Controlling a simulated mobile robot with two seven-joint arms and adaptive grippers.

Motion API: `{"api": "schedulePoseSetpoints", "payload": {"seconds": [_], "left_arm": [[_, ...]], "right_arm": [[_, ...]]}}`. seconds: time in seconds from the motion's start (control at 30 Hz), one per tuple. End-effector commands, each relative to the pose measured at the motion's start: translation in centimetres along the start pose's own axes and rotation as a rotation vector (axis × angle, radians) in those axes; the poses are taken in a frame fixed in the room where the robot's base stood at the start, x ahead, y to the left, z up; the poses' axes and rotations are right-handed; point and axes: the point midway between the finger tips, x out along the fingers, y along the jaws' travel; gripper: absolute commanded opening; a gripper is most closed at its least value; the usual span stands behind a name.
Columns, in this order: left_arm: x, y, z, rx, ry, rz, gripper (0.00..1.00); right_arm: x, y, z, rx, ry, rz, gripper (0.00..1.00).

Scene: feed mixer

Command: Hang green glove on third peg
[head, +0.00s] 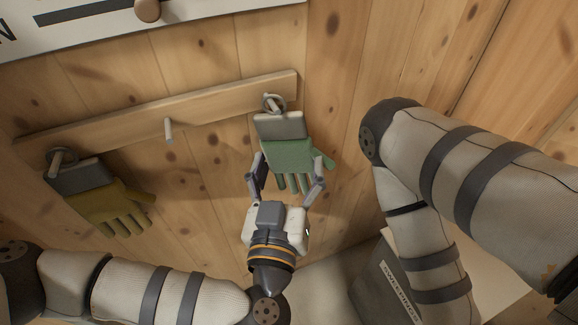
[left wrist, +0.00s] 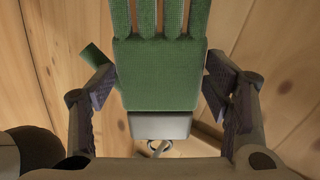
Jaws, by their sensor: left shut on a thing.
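The green glove (head: 288,152) has a grey cuff and a metal ring, and hangs fingers down at the right end of the wooden peg rail (head: 220,103). Its ring appears to be around the rightmost peg (head: 274,104), lying against the rail. My left gripper (head: 288,166) is shut on the glove, one finger at each side of its palm. The left wrist view shows the glove (left wrist: 158,70) between the fingers, with the ring (left wrist: 159,147) beyond the cuff. The middle peg (head: 168,130) is bare. My right gripper is out of view.
A yellow glove (head: 105,204) hangs by its ring on the leftmost peg (head: 60,158). A grey bin (head: 385,272) with a "SWEEPINGS" label stands at lower right, partly behind my right arm. A wooden corner wall rises right of the rail. A sign (head: 95,27) is above.

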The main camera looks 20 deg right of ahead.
Motion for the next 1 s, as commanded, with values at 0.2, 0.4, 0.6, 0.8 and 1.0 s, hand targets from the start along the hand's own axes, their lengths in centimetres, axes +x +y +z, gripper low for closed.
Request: {"api": "schedulePoseSetpoints", "payload": {"seconds": [0.2, 0.4, 0.6, 0.8, 1.0], "left_arm": [[0.0, -0.3, 0.1, -0.001, -0.003, -0.007, 0.82], [0.0, -0.2, 0.1, -0.001, -0.002, -0.005, 0.94], [-0.1, -0.1, 0.1, -0.002, -0.003, -0.003, 0.94], [-2.3, 1.7, -1.1, 0.002, 0.0, 0.003, 0.94], [-6.7, 4.5, -1.7, 0.007, 0.011, 0.005, 0.94]], "right_arm": [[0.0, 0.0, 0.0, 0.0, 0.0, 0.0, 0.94], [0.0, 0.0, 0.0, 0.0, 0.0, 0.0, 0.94], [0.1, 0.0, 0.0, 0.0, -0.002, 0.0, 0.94], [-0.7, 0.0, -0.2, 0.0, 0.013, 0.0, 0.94], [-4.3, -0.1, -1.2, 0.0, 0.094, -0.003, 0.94]]}}
